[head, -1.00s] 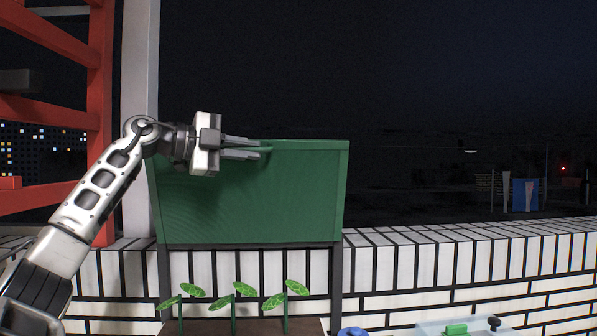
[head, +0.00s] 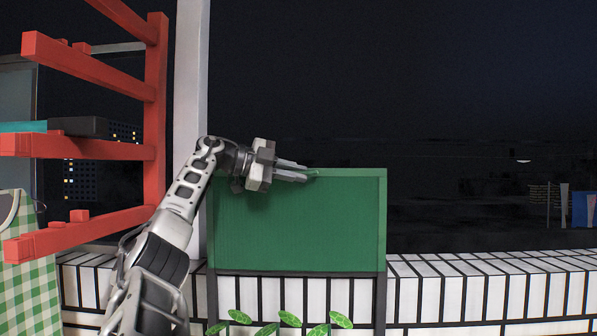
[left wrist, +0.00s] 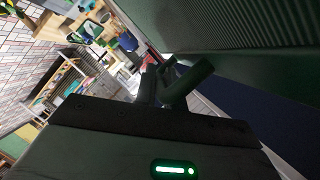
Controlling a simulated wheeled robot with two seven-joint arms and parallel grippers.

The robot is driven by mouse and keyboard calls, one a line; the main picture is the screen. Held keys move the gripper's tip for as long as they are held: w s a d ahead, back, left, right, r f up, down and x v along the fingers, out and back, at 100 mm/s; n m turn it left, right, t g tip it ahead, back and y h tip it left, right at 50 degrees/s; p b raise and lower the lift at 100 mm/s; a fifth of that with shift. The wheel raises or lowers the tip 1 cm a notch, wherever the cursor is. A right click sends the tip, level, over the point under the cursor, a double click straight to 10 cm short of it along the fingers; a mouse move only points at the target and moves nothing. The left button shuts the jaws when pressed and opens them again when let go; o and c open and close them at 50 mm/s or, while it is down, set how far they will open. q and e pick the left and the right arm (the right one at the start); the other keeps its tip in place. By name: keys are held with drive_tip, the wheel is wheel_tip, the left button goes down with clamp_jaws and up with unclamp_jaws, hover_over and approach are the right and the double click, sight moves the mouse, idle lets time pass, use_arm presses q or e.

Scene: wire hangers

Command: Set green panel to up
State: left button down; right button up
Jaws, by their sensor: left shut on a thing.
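The green panel (head: 295,230) stands upright in a frame on dark posts, above a white brick wall. My left gripper (head: 306,172) reaches in from the left at the panel's top edge, with its jaws shut on the panel near the middle of that edge. In the left wrist view, the gripper's dark fingers (left wrist: 178,84) lie beside the ribbed green panel (left wrist: 245,38). The exact spot they grip is too dark to make out. My right gripper is not in view.
A red shelf frame (head: 155,110) and a pale post (head: 190,70) stand to the left. Green leafy plants (head: 290,319) are below the panel. The white brick wall (head: 450,290) runs to the right. The space above the panel is clear.

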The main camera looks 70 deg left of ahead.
use_arm(q)
drive_tip(key=shift+a+r, duration=0.15)
drive_tip(key=shift+a, duration=0.05)
drive_tip(key=c, duration=1.5)
unclamp_jaws()
drive_tip(key=shift+a, duration=0.1)
drive_tip(key=shift+s, duration=0.1)
drive_tip(key=shift+s+b, duration=0.3)
drive_tip(key=shift+s, duration=0.1)
drive_tip(key=v, duration=1.5)
drive_tip(key=shift+p, duration=0.4)
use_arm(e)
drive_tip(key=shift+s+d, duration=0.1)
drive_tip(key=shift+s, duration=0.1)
